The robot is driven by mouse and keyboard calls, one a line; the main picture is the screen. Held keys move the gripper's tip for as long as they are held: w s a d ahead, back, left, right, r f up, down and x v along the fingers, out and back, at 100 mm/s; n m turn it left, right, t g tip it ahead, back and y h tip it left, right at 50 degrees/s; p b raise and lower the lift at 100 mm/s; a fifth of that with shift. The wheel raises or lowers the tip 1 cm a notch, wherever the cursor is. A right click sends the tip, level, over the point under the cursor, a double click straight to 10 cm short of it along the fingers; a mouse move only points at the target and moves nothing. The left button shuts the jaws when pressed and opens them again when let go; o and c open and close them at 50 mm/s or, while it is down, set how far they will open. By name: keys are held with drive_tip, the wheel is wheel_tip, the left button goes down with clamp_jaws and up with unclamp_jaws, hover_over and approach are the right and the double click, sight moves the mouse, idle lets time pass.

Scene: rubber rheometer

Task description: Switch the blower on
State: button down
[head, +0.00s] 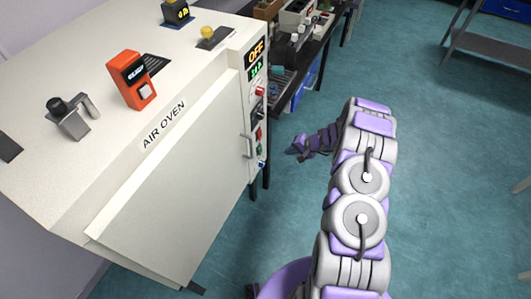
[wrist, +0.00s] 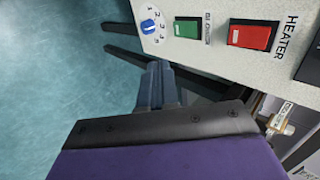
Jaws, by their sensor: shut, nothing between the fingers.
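The air oven (head: 165,190) is a large cream box on the left of the head view, with a control panel (head: 253,90) on its right side. In the wrist view a green rocker switch (wrist: 187,28) sits on the panel beside a small dark label, which I read only in part but looks like "BLOWER". My gripper (head: 294,150) is shut and empty, to the right of the panel and apart from it. In the wrist view the fingertips (wrist: 158,72) show below the green switch and are not seen touching it.
A red switch (wrist: 249,35) marked HEATER is right of the green one, and a blue dial (wrist: 150,30) is left of it. The panel display (head: 255,51) reads OFF. A bench (head: 300,75) with equipment stands behind the oven. Open floor (head: 440,150) lies to the right.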

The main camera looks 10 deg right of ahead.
sight(260, 150)
drive_tip(key=shift+a+f, duration=0.1)
drive_tip(key=w+a+r+b+x, duration=0.1)
drive_tip(key=b+x, duration=0.2)
drive_tip(key=x, duration=1)
drive_tip(key=shift+a+r, duration=0.2)
drive_tip(key=shift+r, duration=0.2)
drive_tip(key=shift+w+a+f, duration=0.1)
drive_tip(key=shift+w, duration=0.05)
